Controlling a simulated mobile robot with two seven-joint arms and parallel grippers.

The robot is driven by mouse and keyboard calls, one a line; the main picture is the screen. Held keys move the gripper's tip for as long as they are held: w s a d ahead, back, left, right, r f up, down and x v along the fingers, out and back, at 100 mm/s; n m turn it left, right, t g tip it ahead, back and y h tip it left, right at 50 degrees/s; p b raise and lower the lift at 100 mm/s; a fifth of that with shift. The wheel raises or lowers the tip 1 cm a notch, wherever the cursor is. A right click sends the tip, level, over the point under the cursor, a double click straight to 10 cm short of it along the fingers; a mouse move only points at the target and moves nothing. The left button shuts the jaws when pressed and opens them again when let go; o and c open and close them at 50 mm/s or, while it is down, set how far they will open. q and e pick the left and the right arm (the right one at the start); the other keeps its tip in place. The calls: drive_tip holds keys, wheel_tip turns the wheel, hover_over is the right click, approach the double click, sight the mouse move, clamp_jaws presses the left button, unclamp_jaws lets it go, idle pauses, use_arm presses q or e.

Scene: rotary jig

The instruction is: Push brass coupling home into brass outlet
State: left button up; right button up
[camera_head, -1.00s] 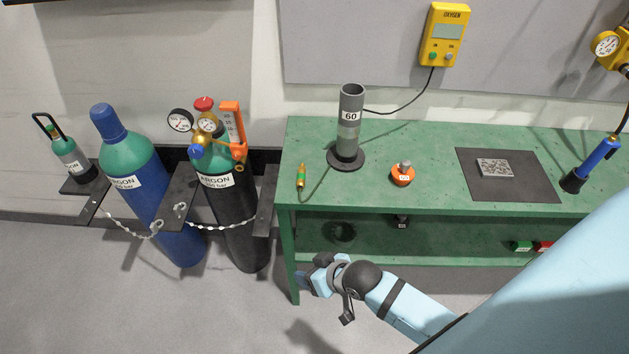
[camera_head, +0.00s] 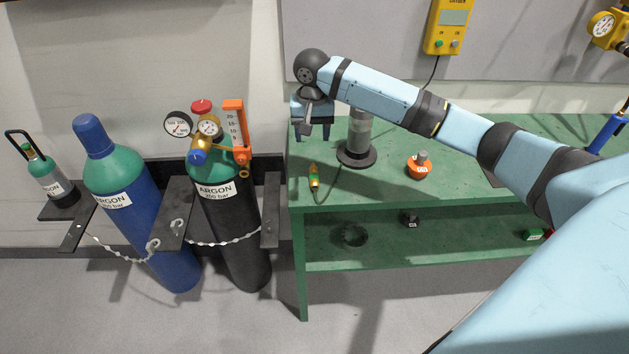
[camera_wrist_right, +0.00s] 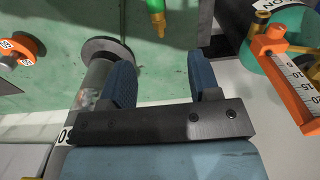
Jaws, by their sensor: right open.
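The brass coupling (camera_head: 314,180), with a green body and a thin hose, lies on the left end of the green bench. In the wrist view its brass tip (camera_wrist_right: 158,20) points toward my right gripper (camera_wrist_right: 160,60). The right gripper (camera_head: 312,134) is open and empty above the bench's back left, apart from the coupling. The brass regulator (camera_head: 209,127) with its orange flowmeter (camera_head: 235,125) sits on the black-bodied argon cylinder, left of the gripper. My left gripper is not in view.
A grey tube (camera_head: 361,130) on a round black base stands close to the right of the gripper. An orange-based weight (camera_head: 419,166) sits farther right on the bench (camera_head: 380,186). Chained cylinders, including a blue one (camera_head: 137,220), stand left of the bench. The bench front is clear.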

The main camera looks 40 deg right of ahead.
hover_over(314, 173)
drive_tip(key=f, duration=0.8)
drive_tip(key=shift+w+f, duration=0.1)
drive_tip(key=shift+w, duration=0.2)
drive_tip(key=shift+s+f, duration=0.2)
drive_tip(key=shift+f, duration=1.15)
drive_tip(key=shift+s+f, duration=0.15)
drive_tip(key=shift+f, duration=1.15)
drive_tip(key=c, duration=1)
drive_tip(key=shift+c, duration=0.2)
drive_tip(key=shift+r, duration=0.15)
